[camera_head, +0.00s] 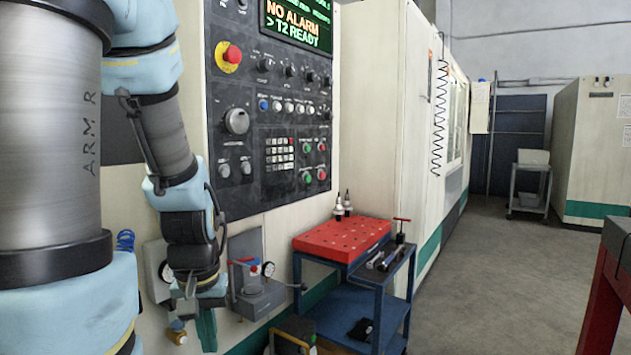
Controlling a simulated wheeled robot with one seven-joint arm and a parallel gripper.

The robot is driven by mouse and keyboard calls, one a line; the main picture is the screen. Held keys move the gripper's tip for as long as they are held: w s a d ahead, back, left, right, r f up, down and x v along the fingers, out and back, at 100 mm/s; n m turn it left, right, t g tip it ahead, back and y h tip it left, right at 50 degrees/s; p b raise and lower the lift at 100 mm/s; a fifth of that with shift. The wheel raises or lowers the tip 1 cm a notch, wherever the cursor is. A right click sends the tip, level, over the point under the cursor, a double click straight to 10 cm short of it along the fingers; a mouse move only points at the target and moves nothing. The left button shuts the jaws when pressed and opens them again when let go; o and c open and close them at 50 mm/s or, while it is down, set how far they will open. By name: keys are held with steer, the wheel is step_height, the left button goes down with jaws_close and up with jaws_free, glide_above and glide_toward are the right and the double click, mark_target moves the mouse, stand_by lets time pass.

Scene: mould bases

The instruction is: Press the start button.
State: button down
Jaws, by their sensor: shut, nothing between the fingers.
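The control panel (242,120) of a cream machine stands upright in the head view, left of centre. I cannot read which one is labelled start. My gripper (204,325) hangs pointing down at the lower left, below the panel and well apart from these buttons. It is shut and empty. Part of the panel's left side is close behind my arm.
A red emergency knob (232,54) on yellow is at the panel's upper left. The display (297,22) reads "NO ALARM" and "T2 READY". A blue cart (345,283) with a red top and tools stands below the panel. A pressure regulator (254,285) is right of my gripper.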

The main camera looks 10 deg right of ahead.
mark_target(308, 179)
steer(key=w+d+r+m+t+y, duration=0.1)
steer(key=w+d+r+m, duration=0.25)
steer(key=w, duration=0.45)
steer(key=w+d+r+m+t, duration=0.1)
steer(key=w+d+r+m, duration=0.1)
steer(key=w+d, duration=0.5)
steer(key=w+d+r+m+t+y, duration=0.1)
steer(key=w+d+r+m+t, duration=0.15)
steer(key=w, duration=0.75)
steer(key=w+d+r+m+t, duration=0.1)
steer(key=w+d+r+m, duration=0.1)
steer(key=d, duration=0.5)
steer(key=w+d+r+m+t, duration=0.1)
steer(key=w+d+r+t, duration=0.1)
steer(key=w+d+r, duration=0.3)
steer(key=w+d+r+m+t, duration=0.2)
steer(key=w+d+r, duration=0.2)
steer(key=d, duration=0.6)
steer(key=shift+w+d+r+m, duration=0.25)
steer(key=shift+w+m, duration=0.05)
steer(key=shift+w, duration=0.8)
steer(key=w+a+p, duration=0.3)
steer(key=w+a, duration=0.3)
steer(key=shift+w, duration=0.2)
steer(key=shift+w+a, duration=0.15)
steer(key=shift+a, duration=0.05)
steer(key=shift+w+a, duration=0.15)
